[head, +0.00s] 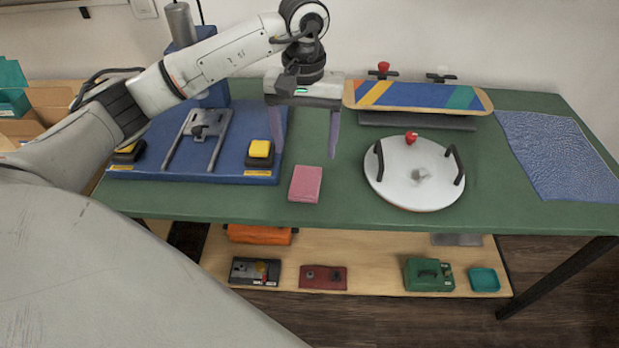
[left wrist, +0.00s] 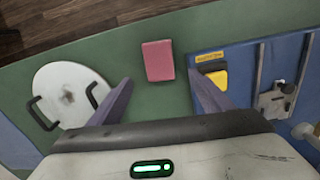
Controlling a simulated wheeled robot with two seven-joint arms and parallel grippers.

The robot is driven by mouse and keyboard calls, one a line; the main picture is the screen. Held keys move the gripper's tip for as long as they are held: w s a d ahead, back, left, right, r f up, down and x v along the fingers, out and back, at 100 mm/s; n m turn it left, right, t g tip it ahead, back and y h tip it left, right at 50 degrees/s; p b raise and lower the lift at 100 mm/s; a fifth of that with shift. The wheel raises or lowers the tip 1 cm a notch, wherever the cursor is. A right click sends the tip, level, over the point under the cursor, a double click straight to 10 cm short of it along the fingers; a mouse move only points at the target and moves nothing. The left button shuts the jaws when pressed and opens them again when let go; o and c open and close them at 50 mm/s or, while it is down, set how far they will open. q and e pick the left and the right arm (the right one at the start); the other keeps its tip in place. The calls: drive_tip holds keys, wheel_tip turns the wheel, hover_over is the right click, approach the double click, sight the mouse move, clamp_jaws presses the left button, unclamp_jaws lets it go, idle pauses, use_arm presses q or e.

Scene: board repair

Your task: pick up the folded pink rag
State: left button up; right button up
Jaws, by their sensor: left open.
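The folded pink rag (head: 305,184) lies flat on the green table near its front edge, just right of the blue press base. It also shows in the left wrist view (left wrist: 158,61), beyond the fingertips and roughly between them. My left gripper (head: 306,152) is open and empty, with its two purple fingers pointing down above the table. In the head view its fingers stand behind the rag, one to each side, and do not touch it. My right gripper is in neither view.
A blue press base (head: 200,175) with yellow buttons stands left of the rag. A white round plate (head: 388,192) with black handles and a red knob is to the right. A striped skateboard deck (head: 415,97) rests on a stand behind. The green table (head: 490,190) has bare room at the right.

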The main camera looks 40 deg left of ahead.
sight(305, 179)
use_arm(q)
drive_tip(key=f, duration=0.9)
drive_tip(key=shift+s+d+f+p, duration=0.2)
drive_tip(key=shift+f+p, duration=0.1)
drive_tip(key=shift+p, duration=0.1)
drive_tip(key=shift+a, duration=0.1)
drive_tip(key=c, duration=1.1)
